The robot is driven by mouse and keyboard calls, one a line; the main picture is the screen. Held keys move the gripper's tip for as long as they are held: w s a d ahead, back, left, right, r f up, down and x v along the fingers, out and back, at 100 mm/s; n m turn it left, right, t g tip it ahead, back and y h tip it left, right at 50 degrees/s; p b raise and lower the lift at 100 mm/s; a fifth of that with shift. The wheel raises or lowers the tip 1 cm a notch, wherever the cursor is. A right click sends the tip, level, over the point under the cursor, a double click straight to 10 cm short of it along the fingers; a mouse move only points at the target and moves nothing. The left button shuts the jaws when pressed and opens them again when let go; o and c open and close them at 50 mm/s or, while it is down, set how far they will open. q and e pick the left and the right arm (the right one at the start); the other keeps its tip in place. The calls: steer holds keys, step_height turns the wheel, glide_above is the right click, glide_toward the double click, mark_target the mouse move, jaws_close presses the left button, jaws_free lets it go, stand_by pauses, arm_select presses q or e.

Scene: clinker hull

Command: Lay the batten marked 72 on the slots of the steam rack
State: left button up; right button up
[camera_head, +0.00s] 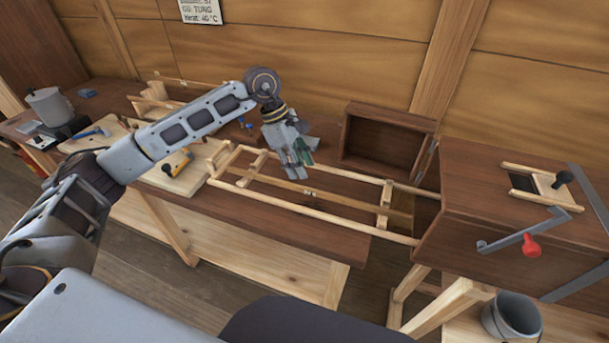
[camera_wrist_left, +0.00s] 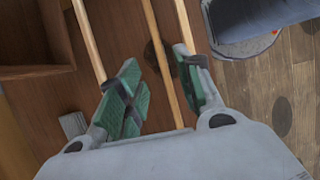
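The steam rack (camera_head: 290,209) is a pale wooden frame of two long rails with cross pieces, lying on the brown bench. A thin batten (camera_head: 345,201) runs lengthwise between the rails, with a small pale tag whose number I cannot read. It appears to lie on the rack's cross pieces; exact slot contact is too small to tell. My left gripper (camera_head: 299,167) is over the rack, close above the batten. In the left wrist view its green-padded fingers (camera_wrist_left: 163,88) stand apart, with the batten (camera_wrist_left: 163,50) between them, not visibly clamped. My right gripper is out of view.
The brown steam box (camera_head: 470,215) stands at the rack's right end, with a red-knobbed lever (camera_head: 531,246). A shallow brown box-like panel (camera_head: 385,142) stands behind the rack. A grey bucket (camera_head: 511,315) is at lower right. Tools and a pot (camera_head: 49,107) occupy the left bench.

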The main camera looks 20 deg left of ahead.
arm_select(q)
steer(key=shift+v, duration=2.15)
